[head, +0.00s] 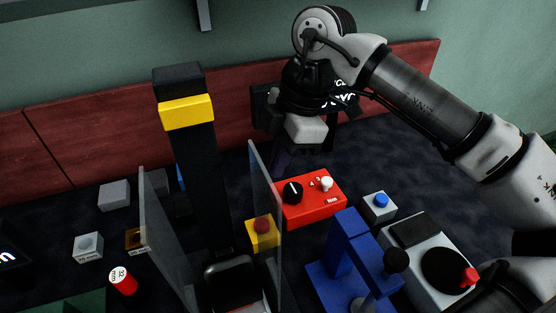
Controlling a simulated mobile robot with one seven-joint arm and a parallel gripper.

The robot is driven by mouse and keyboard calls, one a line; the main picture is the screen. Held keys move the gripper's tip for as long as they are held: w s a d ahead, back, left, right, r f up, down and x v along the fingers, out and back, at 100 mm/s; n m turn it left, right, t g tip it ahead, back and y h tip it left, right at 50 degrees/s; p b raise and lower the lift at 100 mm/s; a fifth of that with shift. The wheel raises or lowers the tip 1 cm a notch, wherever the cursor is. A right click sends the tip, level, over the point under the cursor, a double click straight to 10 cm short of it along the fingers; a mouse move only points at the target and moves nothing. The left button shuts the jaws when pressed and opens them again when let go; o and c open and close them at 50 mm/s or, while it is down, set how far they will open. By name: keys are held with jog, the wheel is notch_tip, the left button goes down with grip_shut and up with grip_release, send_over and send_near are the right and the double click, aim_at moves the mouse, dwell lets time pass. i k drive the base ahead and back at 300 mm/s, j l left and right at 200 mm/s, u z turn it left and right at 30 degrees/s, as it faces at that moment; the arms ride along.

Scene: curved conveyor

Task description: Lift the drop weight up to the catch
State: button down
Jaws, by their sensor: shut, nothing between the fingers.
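A dark upright column (200,185) stands left of centre, with a yellow block (187,112) and a black block (179,78) at its top. A black rounded block (232,281) sits low at the column's foot, between two clear panels. It may be the drop weight, and the catch may be at the column's top, but I cannot tell either surely. My gripper (281,163) hangs pointing down to the right of the column, behind the right panel and above the red box. It is shut and empty, apart from the column. Its fingertips are dark and partly hidden.
The clear left panel (163,240) and right panel (265,220) flank the column. A red control box (313,199), yellow box with a red button (262,233), blue press (348,250) and grey device (432,258) crowd the right. Small blocks and a red cylinder (123,281) lie left.

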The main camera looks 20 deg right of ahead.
aim_at(232, 280)
jog(key=k, duration=1.5)
